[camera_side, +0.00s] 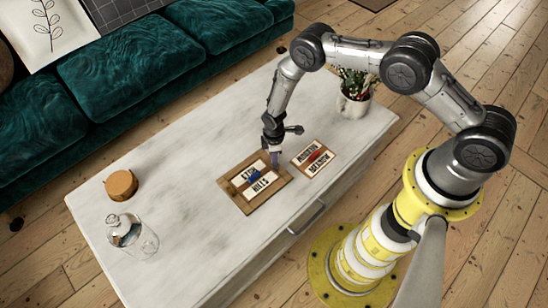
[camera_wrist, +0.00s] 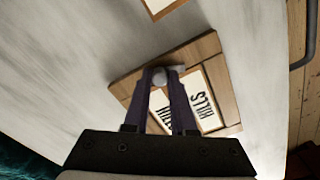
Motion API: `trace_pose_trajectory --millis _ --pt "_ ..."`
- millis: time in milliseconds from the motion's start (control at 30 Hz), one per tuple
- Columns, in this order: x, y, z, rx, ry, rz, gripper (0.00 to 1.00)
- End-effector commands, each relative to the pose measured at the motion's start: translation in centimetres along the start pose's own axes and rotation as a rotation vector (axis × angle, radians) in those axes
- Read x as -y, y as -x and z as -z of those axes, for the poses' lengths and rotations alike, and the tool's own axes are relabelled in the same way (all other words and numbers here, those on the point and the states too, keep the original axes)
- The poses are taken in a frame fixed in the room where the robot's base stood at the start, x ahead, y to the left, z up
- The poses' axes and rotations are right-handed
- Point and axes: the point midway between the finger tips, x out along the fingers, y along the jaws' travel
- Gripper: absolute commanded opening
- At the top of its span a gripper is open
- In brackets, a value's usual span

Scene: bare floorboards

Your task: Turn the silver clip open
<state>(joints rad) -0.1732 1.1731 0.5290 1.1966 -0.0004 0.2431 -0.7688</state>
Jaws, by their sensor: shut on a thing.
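A brown wooden board (camera_side: 230,184) with white panels lettered "STUD" and "HILLS" lies on the white table (camera_side: 190,215). A blue piece (camera_side: 255,178) sits between its panels. In the wrist view the board (camera_wrist: 226,85) is partly covered by my gripper. My gripper (camera_side: 275,161) is at the board's upper right edge, pointing down. In the wrist view my gripper's two dark fingers (camera_wrist: 163,80) close on a small silver clip (camera_wrist: 180,68) at the board's edge. The fingers hide part of the clip, so I cannot tell how far it is turned.
A second lettered board (camera_side: 322,171) with a red piece (camera_side: 314,156) lies close to the right. A potted plant (camera_side: 354,100) stands behind it. A round wooden box (camera_side: 122,184) and a glass jar (camera_side: 146,243) stand at the left. The table's middle left is clear.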

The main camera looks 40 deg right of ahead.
Motion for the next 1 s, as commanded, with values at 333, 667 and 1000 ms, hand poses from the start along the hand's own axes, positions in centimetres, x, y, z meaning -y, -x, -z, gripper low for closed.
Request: trace_pose_trajectory --millis 333,667,1000 --pt "-0.04 0.03 -0.03 0.000 0.241 0.000 0.00" --pt "-0.08 0.05 -0.01 0.000 0.341 0.000 0.00" --pt "-0.10 0.06 0.01 0.000 0.353 -0.001 0.00"
